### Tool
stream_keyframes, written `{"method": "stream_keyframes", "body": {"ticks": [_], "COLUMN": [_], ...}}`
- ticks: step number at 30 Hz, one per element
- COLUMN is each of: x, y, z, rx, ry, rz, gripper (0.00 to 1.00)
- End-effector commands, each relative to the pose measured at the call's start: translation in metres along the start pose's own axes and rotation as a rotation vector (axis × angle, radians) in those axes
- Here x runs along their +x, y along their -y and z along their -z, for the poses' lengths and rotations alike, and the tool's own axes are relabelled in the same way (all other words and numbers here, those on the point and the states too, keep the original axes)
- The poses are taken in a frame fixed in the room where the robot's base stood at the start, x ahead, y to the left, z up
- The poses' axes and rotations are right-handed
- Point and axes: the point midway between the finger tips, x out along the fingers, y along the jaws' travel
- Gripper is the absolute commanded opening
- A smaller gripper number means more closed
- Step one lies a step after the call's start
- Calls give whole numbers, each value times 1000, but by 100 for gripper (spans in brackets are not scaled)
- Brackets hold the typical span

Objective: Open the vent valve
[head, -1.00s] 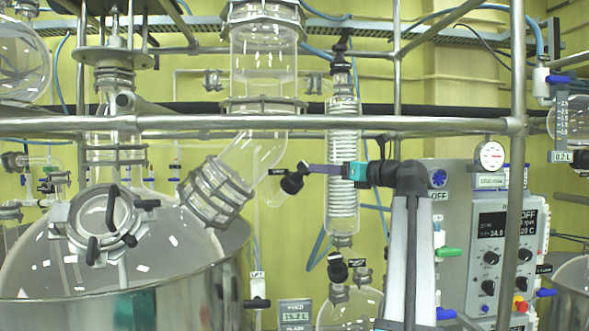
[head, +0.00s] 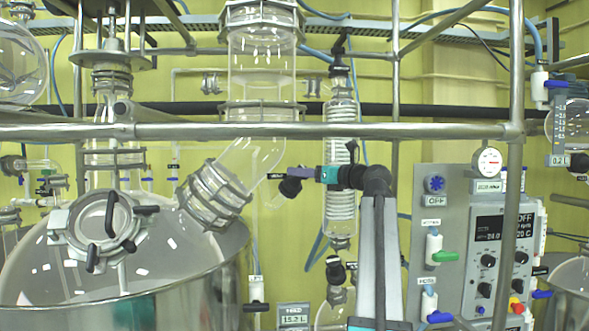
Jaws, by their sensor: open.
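A black valve fitting (head: 290,187) sits on a short glass side branch to the right of the tilted glass elbow. Its small dark label (head: 276,176) is too small to read, so I cannot tell for certain that it is the vent valve. My gripper (head: 300,173) reaches in from the right, with purple fingers and a teal body. Its fingertips are at the top of this fitting in the picture. The gripper is open, and the gap between the fingers is hard to see. I cannot tell whether they touch the fitting, and the handle's position is unclear.
A horizontal steel rail (head: 350,131) runs above the gripper. A coiled glass condenser (head: 341,215) stands behind my arm. The large glass vessel (head: 190,262) is at lower left. A control panel (head: 440,205) with green and blue valve handles stands at right.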

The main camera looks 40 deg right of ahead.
Motion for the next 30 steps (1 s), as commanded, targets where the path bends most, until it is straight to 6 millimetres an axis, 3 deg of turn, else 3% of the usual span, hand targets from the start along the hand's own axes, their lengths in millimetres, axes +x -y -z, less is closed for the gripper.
{"method": "stream_keyframes", "body": {"ticks": [9,23,26,30], "x": [40,50,50,50], "y": [1,1,1,1], "z": [-2,0,0,0], "rx": [0,0,0,0], "ry": [-1,0,0,0], "rz": [0,2,2,2], "gripper": [57,57,46,22]}}
